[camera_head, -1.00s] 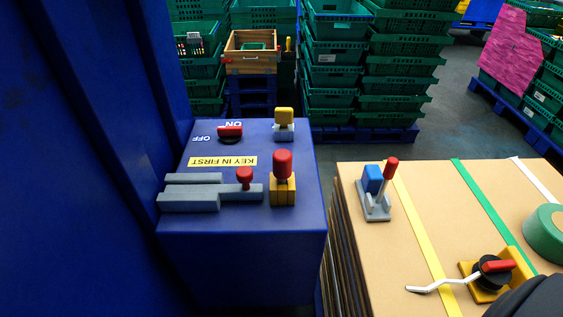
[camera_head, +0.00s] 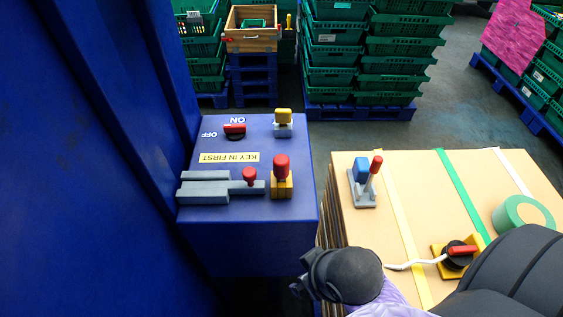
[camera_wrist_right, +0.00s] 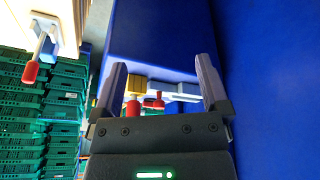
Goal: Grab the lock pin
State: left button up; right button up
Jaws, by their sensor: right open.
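A red-topped pin (camera_head: 281,167) stands upright in a yellow block (camera_head: 282,187) on the blue box. Left of it, a grey sliding bolt (camera_head: 205,190) carries a short red knob (camera_head: 249,175). My right gripper (camera_wrist_right: 162,78) is open and empty. In the right wrist view, the red-topped pin (camera_wrist_right: 133,109) and the red knob (camera_wrist_right: 154,102) show between and beyond its fingers, apart from them. My left gripper is not in view.
The blue box (camera_head: 250,240) also carries a red ON/OFF switch (camera_head: 235,129) and a yellow-topped part (camera_head: 283,120). A tall blue wall (camera_head: 80,150) stands at left. At right, a cardboard-topped stack (camera_head: 420,190) holds a red-handled lever (camera_head: 375,165) and green tape (camera_head: 510,208).

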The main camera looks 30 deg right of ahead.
jog(key=w+d+m+t+h, duration=0.1)
jog(key=w+d+t, duration=0.35)
jog(key=w, duration=0.55)
jog(key=t+y, duration=0.1)
jog(key=t, duration=0.4)
send_near(278, 159)
jog(key=shift+w+f+m, duration=0.3)
jog(key=shift+w+f, duration=0.65)
jog(key=shift+f, duration=0.05)
jog(key=x, duration=0.3)
jog(key=b+x, duration=0.1)
jog(key=x, duration=0.5)
jog(key=shift+w+d+f+b, duration=0.1)
jog(key=shift+w+d+b, duration=0.1)
jog(key=shift+d+b, duration=0.1)
jog(key=shift+s, duration=0.1)
jog(key=shift+c, duration=1.1)
grip_shut()
